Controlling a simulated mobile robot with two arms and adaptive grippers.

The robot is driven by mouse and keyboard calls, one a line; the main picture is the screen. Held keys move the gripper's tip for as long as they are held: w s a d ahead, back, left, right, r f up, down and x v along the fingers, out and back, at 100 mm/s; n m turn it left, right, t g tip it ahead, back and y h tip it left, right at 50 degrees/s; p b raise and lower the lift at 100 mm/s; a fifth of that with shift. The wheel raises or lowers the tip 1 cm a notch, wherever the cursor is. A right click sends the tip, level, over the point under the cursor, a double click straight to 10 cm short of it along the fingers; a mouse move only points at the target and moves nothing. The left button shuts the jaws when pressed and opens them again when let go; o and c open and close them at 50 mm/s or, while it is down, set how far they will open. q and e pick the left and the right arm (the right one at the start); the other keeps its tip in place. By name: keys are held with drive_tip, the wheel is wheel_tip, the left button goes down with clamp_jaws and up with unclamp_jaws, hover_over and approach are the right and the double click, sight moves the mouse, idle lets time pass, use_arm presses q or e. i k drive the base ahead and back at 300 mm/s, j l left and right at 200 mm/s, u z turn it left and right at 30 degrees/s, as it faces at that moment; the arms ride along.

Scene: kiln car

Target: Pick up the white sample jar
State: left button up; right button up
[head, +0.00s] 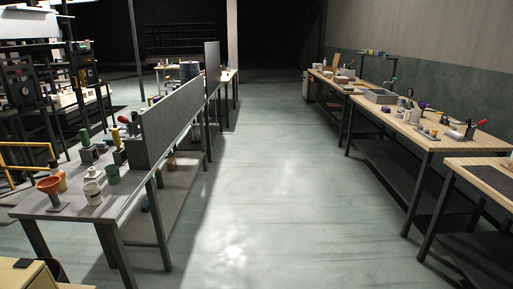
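Two small white containers stand close together on the grey bench (68,213) at the left. One is a white jar (94,195) near the bench's front right part. The other is a smaller white container (92,173) just behind it. I cannot tell from here which one is the sample jar. Neither of my grippers is in view.
A brown and white bottle (60,178) stands behind the funnel. A grey upright panel (174,105) rises along the left benches. Wooden-topped benches (455,139) with tools line the right. The floor aisle (262,190) between is clear.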

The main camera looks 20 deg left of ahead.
sight(92, 190)
drive_tip(key=i+j+u, duration=0.1)
drive_tip(key=i+u, duration=0.25)
drive_tip(key=i, duration=0.45)
drive_tip(key=i+l+u, duration=0.1)
drive_tip(key=i+u, duration=0.25)
drive_tip(key=i, duration=0.5)
drive_tip(key=i+u, duration=0.5)
drive_tip(key=i+l+u, duration=0.15)
drive_tip(key=i+u, duration=0.35)
drive_tip(key=k, duration=0.1)
